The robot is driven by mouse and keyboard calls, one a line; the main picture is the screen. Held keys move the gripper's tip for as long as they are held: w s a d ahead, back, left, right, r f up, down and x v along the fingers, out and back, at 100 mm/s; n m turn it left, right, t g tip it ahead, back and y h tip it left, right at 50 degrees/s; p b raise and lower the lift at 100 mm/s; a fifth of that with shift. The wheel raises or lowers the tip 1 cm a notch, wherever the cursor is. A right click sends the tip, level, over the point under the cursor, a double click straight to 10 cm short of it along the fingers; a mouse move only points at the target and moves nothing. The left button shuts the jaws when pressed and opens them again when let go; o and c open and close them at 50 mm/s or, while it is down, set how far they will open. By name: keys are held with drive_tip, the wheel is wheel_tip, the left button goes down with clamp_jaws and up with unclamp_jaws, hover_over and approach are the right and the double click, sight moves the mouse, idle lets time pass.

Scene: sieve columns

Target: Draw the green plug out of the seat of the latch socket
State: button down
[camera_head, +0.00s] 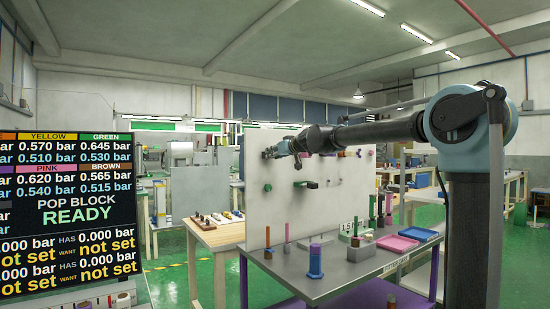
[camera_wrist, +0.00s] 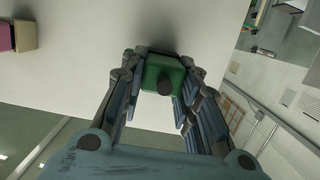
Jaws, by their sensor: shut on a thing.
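The green plug (camera_wrist: 158,72) is a green block with a dark round knob on its near face. In the wrist view it stands out from the pale upright panel (camera_wrist: 70,60). My gripper (camera_wrist: 162,78) has its fingers on both sides of the block and is shut on it. In the head view my gripper (camera_head: 278,151) is at the upper left of the panel (camera_head: 320,215), and the plug is too small to make out there. The latch socket and its seat are hidden behind the plug and fingers, so I cannot tell how deep the plug sits.
A pink block (camera_wrist: 24,36) sticks out of the panel at the left of the wrist view. Another green block (camera_head: 306,184) is lower on the panel. The bench (camera_head: 330,276) below holds a blue-based column (camera_head: 315,262), a pink tray (camera_head: 397,243) and a blue tray (camera_head: 419,234).

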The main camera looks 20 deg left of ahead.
drive_tip(key=shift+d, duration=0.1)
drive_tip(key=shift+f+v, duration=0.15)
drive_tip(key=shift+v, duration=0.75)
drive_tip(key=shift+f+v, duration=0.2)
drive_tip(key=shift+v, duration=0.75)
drive_tip(key=shift+f+v, duration=0.15)
drive_tip(key=shift+v, duration=0.75)
